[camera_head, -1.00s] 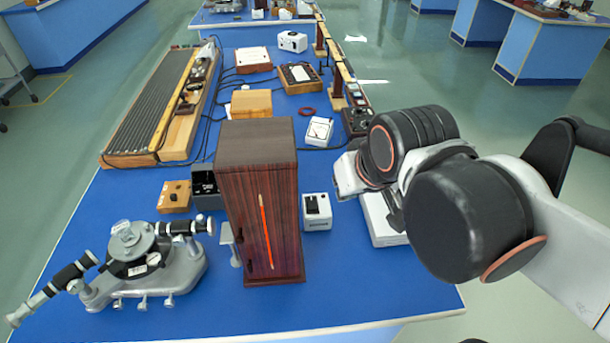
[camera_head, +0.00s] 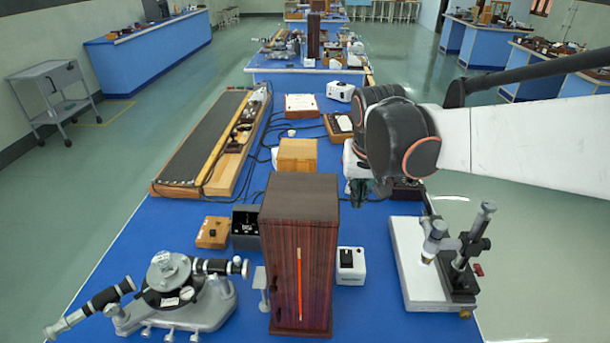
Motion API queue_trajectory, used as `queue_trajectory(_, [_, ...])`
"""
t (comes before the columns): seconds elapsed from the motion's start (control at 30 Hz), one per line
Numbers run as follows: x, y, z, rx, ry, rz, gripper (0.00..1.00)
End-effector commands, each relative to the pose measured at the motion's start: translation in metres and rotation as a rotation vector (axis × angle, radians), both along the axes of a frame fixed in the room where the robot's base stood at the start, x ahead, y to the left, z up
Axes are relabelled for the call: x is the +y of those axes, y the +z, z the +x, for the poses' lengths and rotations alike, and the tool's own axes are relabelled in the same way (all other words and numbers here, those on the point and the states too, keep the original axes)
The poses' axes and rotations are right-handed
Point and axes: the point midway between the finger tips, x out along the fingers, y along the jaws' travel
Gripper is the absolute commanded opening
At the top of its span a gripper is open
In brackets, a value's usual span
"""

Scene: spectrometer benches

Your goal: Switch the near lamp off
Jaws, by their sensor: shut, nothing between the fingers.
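The near lamp (camera_head: 285,270) is a tall dark wooden housing at the front of the blue bench, with a glowing orange slit on its front. A small white box with a black rocker switch (camera_head: 349,265) stands just to its right. My gripper (camera_head: 357,202) points down behind and above the white box in the picture, apart from it. Its fingers are small and dark here, shut and holding nothing. The position of the rocker is too small to tell.
A spectrometer (camera_head: 172,290) stands front left, and a microscope on a white base (camera_head: 415,270) front right. A dark meter box (camera_head: 245,228) and a wooden block (camera_head: 297,155) sit behind the lamp.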

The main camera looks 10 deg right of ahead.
Motion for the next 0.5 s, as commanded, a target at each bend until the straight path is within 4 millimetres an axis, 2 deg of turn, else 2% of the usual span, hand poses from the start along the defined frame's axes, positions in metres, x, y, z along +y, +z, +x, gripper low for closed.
queue_trajectory(0.5, [0.0, -0.0048, 0.0047, 0.006, -0.005, -0.001, 0.0])
